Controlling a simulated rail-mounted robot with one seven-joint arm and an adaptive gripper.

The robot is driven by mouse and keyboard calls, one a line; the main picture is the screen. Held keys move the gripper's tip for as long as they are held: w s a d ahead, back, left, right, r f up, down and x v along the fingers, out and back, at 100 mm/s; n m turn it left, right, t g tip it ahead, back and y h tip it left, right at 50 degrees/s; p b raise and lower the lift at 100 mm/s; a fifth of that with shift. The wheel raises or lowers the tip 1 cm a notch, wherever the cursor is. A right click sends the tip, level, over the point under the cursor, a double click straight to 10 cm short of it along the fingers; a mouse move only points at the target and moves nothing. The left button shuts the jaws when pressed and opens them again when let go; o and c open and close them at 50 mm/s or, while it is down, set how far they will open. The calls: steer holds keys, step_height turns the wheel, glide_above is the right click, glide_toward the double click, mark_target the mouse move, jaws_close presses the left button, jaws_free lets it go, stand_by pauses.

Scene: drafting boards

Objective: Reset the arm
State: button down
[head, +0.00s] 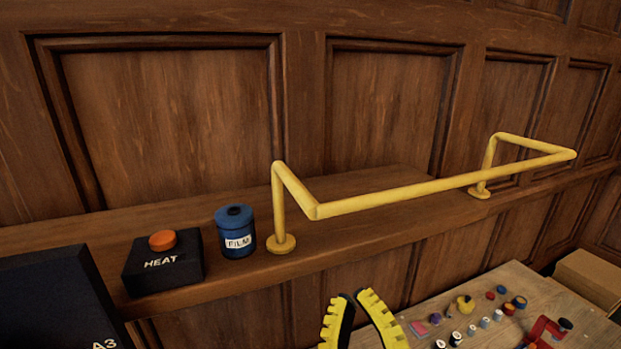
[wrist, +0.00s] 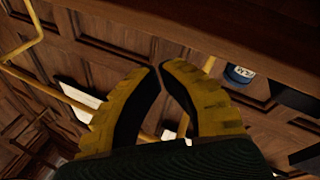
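My gripper (head: 355,294) shows at the bottom middle of the head view as two yellow ribbed fingers with black inner sides. Its fingers lean together so the tips are almost meeting, with only a thin gap and nothing held. The wrist view also shows the gripper (wrist: 159,68), its tips close together and empty. In the head view it is in front of and below the wooden shelf (head: 345,265), left of the work table (head: 500,282). The rest of my arm is out of the head view.
A yellow rail (head: 420,194) stands on the shelf, with a blue FILM canister (head: 236,232) and a black HEAT box (head: 163,264) to its left. A dark A3 board (head: 50,300) is at far left. Several small items and a cardboard box (head: 592,275) are at lower right.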

steer(key=s+d+r+m+t+h, duration=0.1)
steer(key=s+d+r+m+t, duration=0.1)
steer(key=s+r+m, duration=0.25)
step_height(320, 180, up, 23)
steer(key=m+p, duration=0.1)
steer(key=p, duration=2.3)
steer(key=shift+a+h, duration=0.25)
steer(key=shift+h, duration=0.05)
